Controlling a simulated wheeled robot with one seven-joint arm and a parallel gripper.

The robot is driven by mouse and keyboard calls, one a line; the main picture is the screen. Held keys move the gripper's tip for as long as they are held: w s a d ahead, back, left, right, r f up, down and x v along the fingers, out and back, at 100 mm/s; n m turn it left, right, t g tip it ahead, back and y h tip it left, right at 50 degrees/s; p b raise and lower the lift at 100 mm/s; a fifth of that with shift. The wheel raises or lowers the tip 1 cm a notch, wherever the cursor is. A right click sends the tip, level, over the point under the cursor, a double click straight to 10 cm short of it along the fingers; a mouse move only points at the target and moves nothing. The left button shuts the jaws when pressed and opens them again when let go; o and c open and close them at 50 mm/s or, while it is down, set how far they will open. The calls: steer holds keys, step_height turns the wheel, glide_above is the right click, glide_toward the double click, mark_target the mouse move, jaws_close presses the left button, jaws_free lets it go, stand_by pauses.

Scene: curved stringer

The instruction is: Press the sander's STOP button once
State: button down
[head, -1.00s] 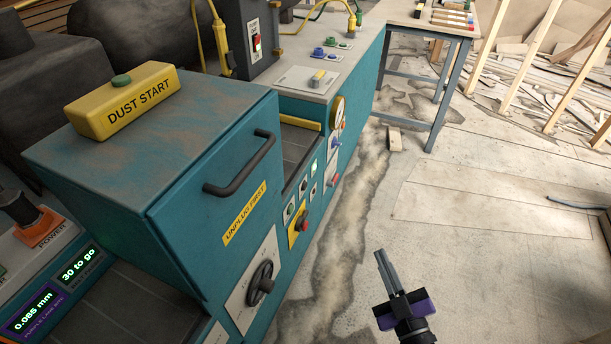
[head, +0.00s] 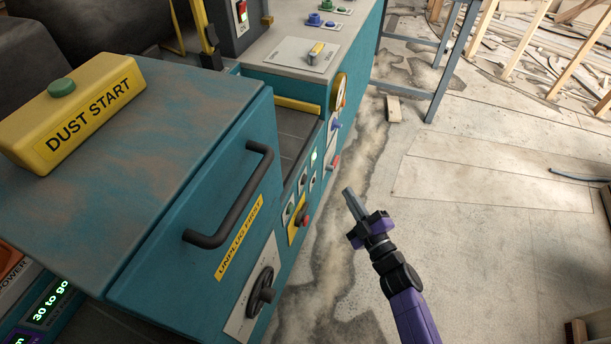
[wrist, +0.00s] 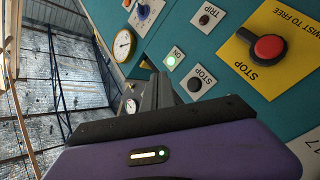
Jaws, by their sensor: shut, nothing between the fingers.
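The STOP button (wrist: 196,83) is a small dark button on a white plate lettered STOP, on the teal panel in the wrist view. My gripper (wrist: 160,80) is shut and empty, its fingertips just left of that button in the picture. A gap to the panel seems to remain, but its depth is hard to judge. In the head view my gripper (head: 347,191) is right of the teal machine's button panel, over the floor. The small button labels there are too small to read.
A red mushroom button (wrist: 268,47) on a yellow plate sits right of STOP. A lit green ON lamp (wrist: 171,61) and a TRIP button (wrist: 205,20) are nearby. The cabinet's black handle (head: 230,195) and handwheel (head: 261,296) stick out.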

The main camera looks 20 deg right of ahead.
mark_target(305, 180)
steer(key=shift+w+a, duration=0.1)
steer(key=w+a+b, duration=0.5)
steer(key=a, duration=0.2)
stand_by(0.4)
stand_by(2.0)
steer(key=shift+w+a+b, duration=0.25)
steer(key=shift+a+b, duration=0.05)
steer(key=shift+b, duration=0.15)
steer(key=shift+w+a+b, duration=0.25)
steer(key=shift+a+b, duration=0.15)
stand_by(0.6)
steer(key=shift+d+r, duration=0.1)
steer(key=shift+d, duration=0.05)
steer(key=shift+s+d+p, duration=0.5)
steer(key=shift+d+p, duration=0.05)
steer(key=shift+p, duration=0.25)
